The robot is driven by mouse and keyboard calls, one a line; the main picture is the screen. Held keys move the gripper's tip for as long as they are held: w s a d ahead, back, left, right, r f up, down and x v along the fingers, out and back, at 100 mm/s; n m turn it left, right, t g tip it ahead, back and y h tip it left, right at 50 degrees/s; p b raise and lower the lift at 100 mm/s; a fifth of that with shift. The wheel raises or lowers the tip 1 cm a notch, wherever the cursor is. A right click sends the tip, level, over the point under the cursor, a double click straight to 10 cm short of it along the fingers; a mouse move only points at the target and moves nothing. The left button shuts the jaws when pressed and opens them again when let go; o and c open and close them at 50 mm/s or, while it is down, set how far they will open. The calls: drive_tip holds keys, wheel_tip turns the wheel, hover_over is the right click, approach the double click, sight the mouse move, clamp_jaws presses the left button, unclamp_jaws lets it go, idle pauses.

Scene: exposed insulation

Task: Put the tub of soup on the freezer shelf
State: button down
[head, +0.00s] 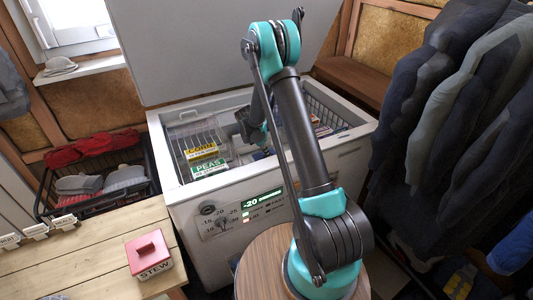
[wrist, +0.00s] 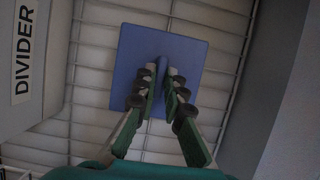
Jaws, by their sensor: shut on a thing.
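In the wrist view, a blue square lid (wrist: 190,49) with a raised ridge handle faces me. No label shows, so I cannot read whether it is the soup. My gripper (wrist: 160,80) is shut on the ridge, one finger on each side. The lid is over a white surface with wire bars (wrist: 90,48), inside the freezer; I cannot tell whether the tub touches it. In the head view, my arm reaches into the open chest freezer (head: 240,218) and hides most of the gripper and tub.
A white panel marked DIVIDER (wrist: 35,75) is close on the left in the wrist view. Yellow and green packs, the green one marked PEAS (head: 209,168), sit in the freezer's left part. A red STEW tub (head: 149,254) stands on the wooden table (head: 85,262). Dark coats (head: 450,90) hang right.

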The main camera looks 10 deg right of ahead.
drive_tip(key=c, duration=1.6)
unclamp_jaws()
drive_tip(key=v, duration=1.1)
drive_tip(key=s+d+r+m+y, duration=0.1)
drive_tip(key=s+d+r+m, duration=0.35)
drive_tip(key=s+r, duration=0.3)
drive_tip(key=shift+s+d+r+m+t+y, duration=0.1)
drive_tip(key=shift+s+d+m+t+y, duration=0.4)
drive_tip(key=shift+s+m, duration=3.1)
drive_tip(key=shift+s+d+r+m+t+y, duration=0.1)
drive_tip(key=shift+s+d+m+t+y, duration=0.45)
drive_tip(key=shift+s+m, duration=3.05)
drive_tip(key=shift+s+d+m+t+y, duration=0.5)
drive_tip(key=shift+s+m, duration=0.85)
drive_tip(key=shift+s, duration=4.5)
